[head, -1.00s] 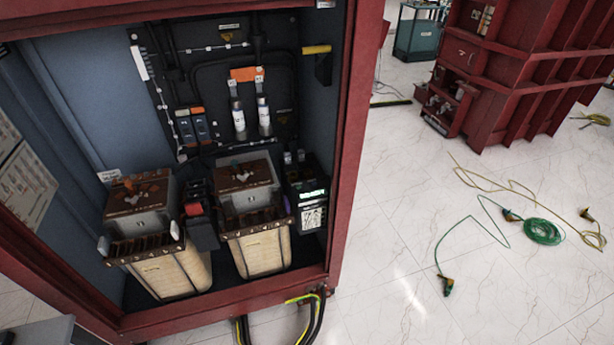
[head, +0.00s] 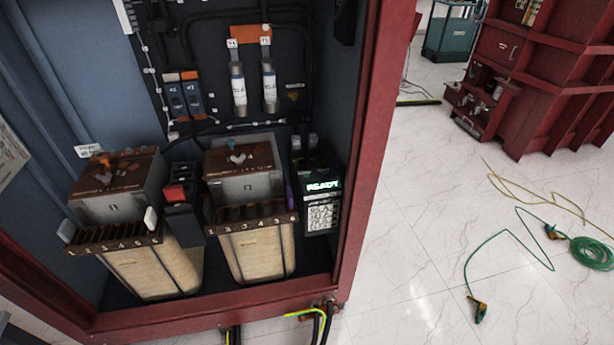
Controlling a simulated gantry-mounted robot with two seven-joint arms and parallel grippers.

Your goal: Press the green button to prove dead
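A black test device (head: 315,160) stands at the right inside the open red cabinet (head: 370,130), beside the right transformer. Its lit display (head: 323,187) reads "READY" in pale green letters. A panel with several lines of white markings (head: 321,215) sits below the display. I cannot make out a separate green button on it at this size. Neither of my grippers is in view, and nothing touches the device.
Two transformers, left (head: 120,205) and right (head: 245,185), stand on the cabinet floor. A black unit with a red part (head: 175,193) sits between them. Two fuses (head: 238,85) hang behind. A green cable (head: 590,252) lies on open tiled floor at the right.

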